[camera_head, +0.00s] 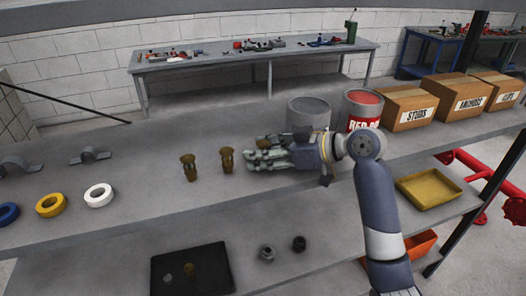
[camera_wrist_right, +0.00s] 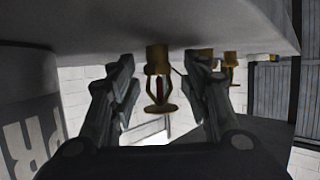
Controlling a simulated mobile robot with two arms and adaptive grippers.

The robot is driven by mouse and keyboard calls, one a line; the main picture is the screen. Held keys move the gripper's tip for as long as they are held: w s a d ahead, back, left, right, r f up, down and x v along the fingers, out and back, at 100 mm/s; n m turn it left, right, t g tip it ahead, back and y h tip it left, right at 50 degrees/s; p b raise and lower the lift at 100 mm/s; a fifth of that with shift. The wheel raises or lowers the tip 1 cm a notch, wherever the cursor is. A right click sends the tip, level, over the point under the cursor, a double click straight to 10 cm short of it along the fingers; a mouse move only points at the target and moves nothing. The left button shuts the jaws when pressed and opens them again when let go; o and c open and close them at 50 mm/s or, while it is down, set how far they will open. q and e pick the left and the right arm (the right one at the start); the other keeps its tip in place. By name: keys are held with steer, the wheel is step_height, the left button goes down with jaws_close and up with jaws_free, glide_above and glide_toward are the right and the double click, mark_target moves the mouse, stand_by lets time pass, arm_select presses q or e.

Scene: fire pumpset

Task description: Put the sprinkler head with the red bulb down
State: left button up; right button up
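Brass sprinkler heads stand on the upper shelf in the head view: one at the left (camera_head: 189,167), one at the middle (camera_head: 226,160), and one partly hidden behind my right gripper (camera_head: 252,157). In the upside-down right wrist view, a brass sprinkler head (camera_wrist_right: 158,92) with a thin reddish bulb stands upright with its base on the shelf. It is between the open fingers of my right gripper, with a gap on each side. Another brass head (camera_wrist_right: 230,60) is beyond the right finger. My left gripper is not in view.
A grey can (camera_head: 308,112) and a red paint can (camera_head: 361,108) stand behind my right gripper. Labelled boxes (camera_head: 408,108) are to the right. Tape rolls (camera_head: 98,195) lie left. A black tray (camera_head: 215,270) on the lower shelf holds a brass head and a small grey piece.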

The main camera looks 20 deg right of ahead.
steer(key=shift+r, duration=0.1)
steer(key=shift+s+d, duration=0.1)
steer(key=shift+d, duration=0.05)
steer(key=b+v, duration=0.4)
steer(key=v, duration=0.6)
steer(key=shift+s+d+r, duration=0.1)
steer(key=shift+s+d, duration=0.1)
steer(key=shift+d, duration=0.05)
steer(key=shift+s+d+r, duration=0.3)
steer(key=shift+s, duration=0.05)
